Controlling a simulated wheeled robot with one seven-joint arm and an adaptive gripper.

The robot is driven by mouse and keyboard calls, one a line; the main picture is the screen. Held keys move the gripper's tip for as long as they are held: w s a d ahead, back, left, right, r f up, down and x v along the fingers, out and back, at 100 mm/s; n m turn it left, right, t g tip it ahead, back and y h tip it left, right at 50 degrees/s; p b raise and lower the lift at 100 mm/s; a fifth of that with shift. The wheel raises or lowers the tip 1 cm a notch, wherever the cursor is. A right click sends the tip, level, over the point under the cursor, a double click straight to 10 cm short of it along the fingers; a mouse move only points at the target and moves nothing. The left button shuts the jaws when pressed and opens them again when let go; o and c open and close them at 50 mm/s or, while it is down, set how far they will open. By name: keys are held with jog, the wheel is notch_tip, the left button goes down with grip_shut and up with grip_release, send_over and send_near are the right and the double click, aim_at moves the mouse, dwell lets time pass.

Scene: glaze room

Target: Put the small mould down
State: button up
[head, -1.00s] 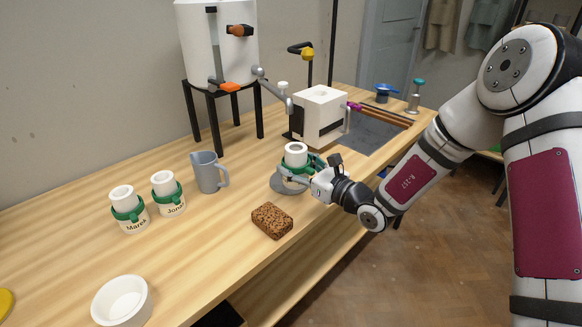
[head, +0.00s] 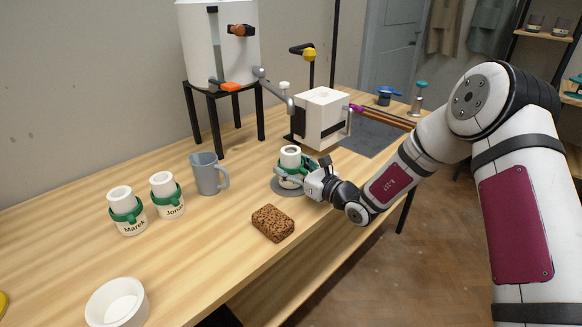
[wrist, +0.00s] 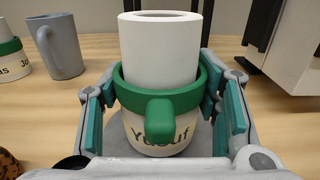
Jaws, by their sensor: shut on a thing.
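The small mould (head: 290,157) is a white cylinder in a green band with a handle, above a cream base lettered "Yusuf". It is upright over a flat grey disc (head: 279,190) on the wooden bench. My gripper (head: 300,178) is shut on it from the right. In the wrist view the mould (wrist: 160,50) stands between the teal-padded fingers, its green handle towards me. The mould's underside is hidden, so I cannot tell whether it touches the disc.
Two similar moulds, "Marek" (head: 128,214) and "Jonas" (head: 167,196), stand left with a grey jug (head: 208,175). A brown speckled block (head: 272,223) lies in front of the disc. A white box machine (head: 322,118) stands behind; a white bowl (head: 117,303) is front left.

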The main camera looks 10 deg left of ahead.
jog(key=o, duration=1.4)
jog(key=shift+f, duration=0.15)
jog(key=shift+s+d+r, duration=0.1)
jog(key=shift+d+r, duration=0.1)
jog(key=p+v, duration=0.1)
jog(key=v, duration=1)
jog(key=shift+s+d, duration=0.2)
jog(key=shift+s, duration=0.1)
